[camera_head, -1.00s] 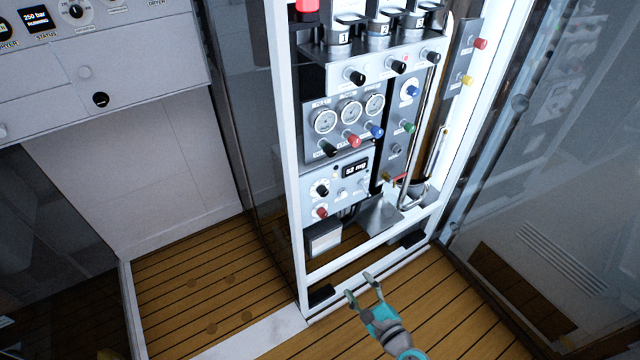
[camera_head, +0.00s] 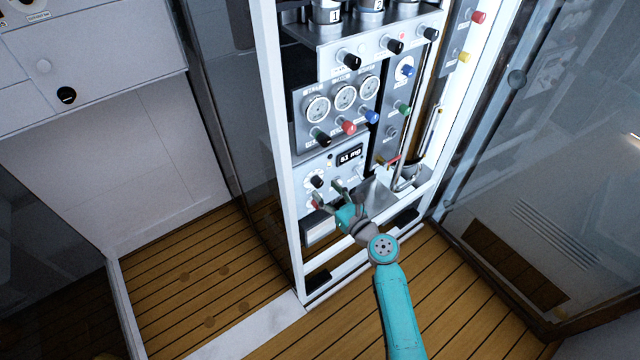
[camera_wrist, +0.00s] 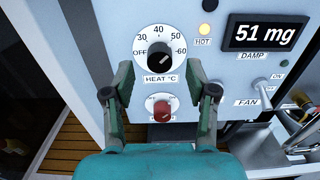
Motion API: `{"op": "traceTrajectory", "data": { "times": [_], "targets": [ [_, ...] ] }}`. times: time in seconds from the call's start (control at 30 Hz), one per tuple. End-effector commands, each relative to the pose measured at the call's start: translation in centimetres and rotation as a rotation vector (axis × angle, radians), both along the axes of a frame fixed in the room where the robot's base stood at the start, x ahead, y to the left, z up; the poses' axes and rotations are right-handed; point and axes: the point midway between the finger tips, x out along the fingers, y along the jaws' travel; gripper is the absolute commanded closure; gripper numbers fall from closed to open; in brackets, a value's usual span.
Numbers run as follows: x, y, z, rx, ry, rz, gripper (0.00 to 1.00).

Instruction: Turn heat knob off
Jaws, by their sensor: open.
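The heat knob (camera_wrist: 159,56) is black on a white dial marked OFF, 30, 40, 50 and 60, labelled HEAT °C, in the wrist view. Its exact pointer setting is hard to tell. In the head view the heat knob (camera_head: 317,181) is on the lower panel, up and left of my gripper (camera_head: 328,196). My gripper (camera_wrist: 160,95) is open and empty in the wrist view. Its two fingers stand either side of a red knob (camera_wrist: 162,110), below the heat knob. I cannot tell whether the fingers touch the panel.
A FAN switch (camera_wrist: 259,83) is lower right. Gauges (camera_head: 344,97) and coloured knobs are above. The white cabinet frame (camera_head: 283,150) borders the panel on the left.

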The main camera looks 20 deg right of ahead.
Motion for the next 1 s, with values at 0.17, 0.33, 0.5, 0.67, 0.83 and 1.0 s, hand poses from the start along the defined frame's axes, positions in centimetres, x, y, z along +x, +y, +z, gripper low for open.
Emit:
{"op": "traceTrajectory", "data": {
  "times": [0.17,0.33,0.5,0.67,0.83,1.0],
  "targets": [
    [2.3,0.8,0.0,0.0,0.0,0.001,0.43],
    [3.3,1.2,0.0,-0.001,0.0,0.001,0.43],
    [3.5,1.2,0.0,-0.001,0.0,0.0,0.43],
    [3.5,1.2,0.0,-0.001,0.0,0.0,0.48],
    [3.5,1.2,0.0,-0.001,0.0,0.0,0.9],
    [3.5,1.2,0.0,-0.002,-0.001,0.0,1.0]
  ]
}}
